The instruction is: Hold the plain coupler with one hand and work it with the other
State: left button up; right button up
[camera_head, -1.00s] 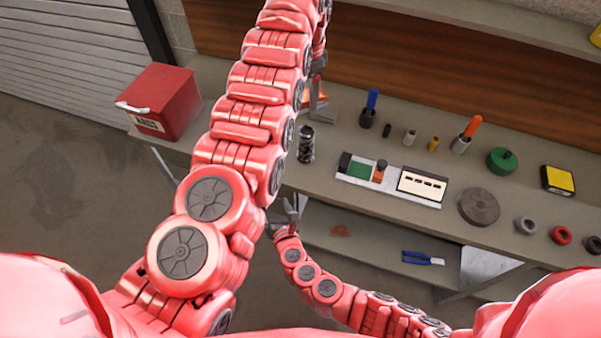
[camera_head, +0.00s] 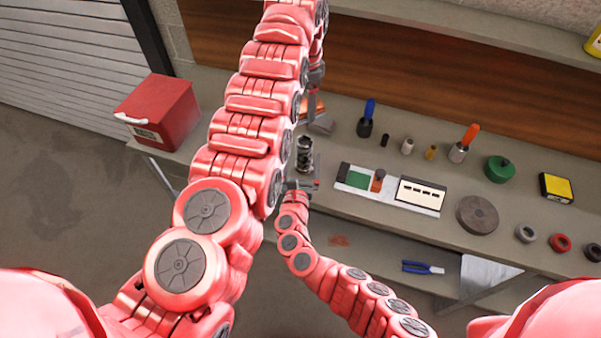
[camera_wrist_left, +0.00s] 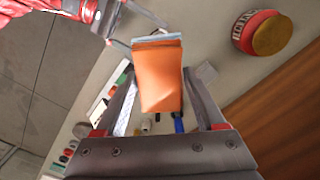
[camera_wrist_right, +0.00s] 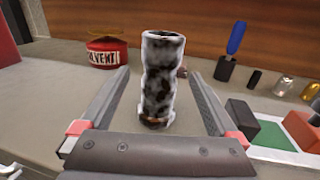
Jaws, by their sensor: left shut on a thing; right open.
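A mottled grey, dark and brown cylinder, which looks like the coupler (camera_head: 304,152), stands upright near the bench's front edge. It also shows in the right wrist view (camera_wrist_right: 158,85), between the fingers of my open right gripper (camera_head: 301,186), with a visible gap on each side. My left gripper (camera_wrist_left: 158,78) is shut on an orange piece with a blue-grey edge (camera_wrist_left: 158,88). In the head view my left gripper (camera_head: 318,120) is above and behind the cylinder, partly hidden by my left arm. The orange piece is apart from the cylinder.
A red box (camera_head: 158,112) stands at the left. A red solvent tin (camera_wrist_right: 106,52) is behind the cylinder. To the right are a tray with a green pad (camera_head: 357,179), tool holders (camera_head: 458,152), a grey disc (camera_head: 477,215) and several rings. Pliers (camera_head: 422,267) lie on the lower shelf.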

aim_at(303, 158)
jog(key=shift+w+d, duration=0.2)
jog(key=shift+w, duration=1.65)
grip_shut()
